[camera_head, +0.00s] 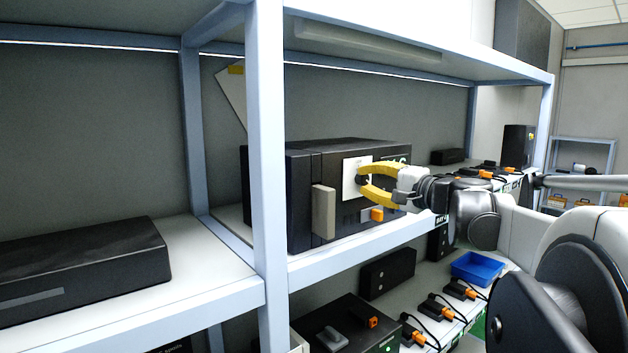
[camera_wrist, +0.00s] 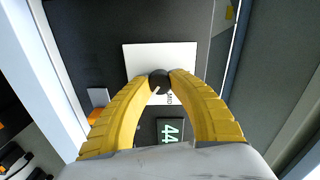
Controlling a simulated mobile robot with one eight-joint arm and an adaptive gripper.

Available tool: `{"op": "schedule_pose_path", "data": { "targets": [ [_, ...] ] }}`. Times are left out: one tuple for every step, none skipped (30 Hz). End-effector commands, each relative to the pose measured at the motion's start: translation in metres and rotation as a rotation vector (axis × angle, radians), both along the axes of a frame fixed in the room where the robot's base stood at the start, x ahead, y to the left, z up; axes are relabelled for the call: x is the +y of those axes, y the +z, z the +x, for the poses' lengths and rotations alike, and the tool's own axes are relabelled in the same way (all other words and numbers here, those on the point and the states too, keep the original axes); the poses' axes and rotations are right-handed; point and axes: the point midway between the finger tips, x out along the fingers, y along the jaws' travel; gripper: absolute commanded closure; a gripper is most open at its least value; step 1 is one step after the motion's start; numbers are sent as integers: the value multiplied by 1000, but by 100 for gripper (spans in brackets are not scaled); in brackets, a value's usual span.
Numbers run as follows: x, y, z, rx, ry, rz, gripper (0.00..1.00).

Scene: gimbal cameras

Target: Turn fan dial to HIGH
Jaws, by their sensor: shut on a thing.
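The fan dial is a small round black knob with a pale pointer line. It shows in the wrist view (camera_wrist: 159,79) and in the head view (camera_head: 362,180). It sits on a white plate (camera_wrist: 137,58) on the front of a black box (camera_head: 335,160) on the shelf. My gripper (camera_wrist: 160,80) has yellow curved fingers shut on the dial, one on each side. It also shows in the head view (camera_head: 361,180), reaching in from the right. The letters "MID" are readable beside the dial; other labels are hidden or too small to read.
A green display reading "44" (camera_wrist: 170,131) and an orange switch (camera_head: 377,214) are near the plate. A shelf post (camera_head: 267,150) stands left of the box. A blue tray (camera_head: 477,268) and several orange-tipped devices lie on the lower shelf.

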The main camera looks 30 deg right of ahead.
Motion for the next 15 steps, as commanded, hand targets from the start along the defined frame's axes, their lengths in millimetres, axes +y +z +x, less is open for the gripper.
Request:
{"op": "schedule_pose_path", "data": {
  "targets": [
    [0,1,0,2,-1,32,100],
    [0,1,0,3,0,52,100],
    [0,1,0,5,0,77,100],
    [0,1,0,6,-1,96,100],
    [0,1,0,7,0,113,100],
    [0,1,0,10,0,133,100],
    [0,1,0,11,0,148,100],
    [0,1,0,12,0,161,100],
    [0,1,0,13,0,177,100],
    [0,1,0,13,1,187,100],
    [0,1,0,14,0,197,100],
    [0,1,0,15,0,209,100],
    [0,1,0,15,0,215,100],
    [0,1,0,16,0,221,100],
    [0,1,0,17,0,227,100]
  ]
}}
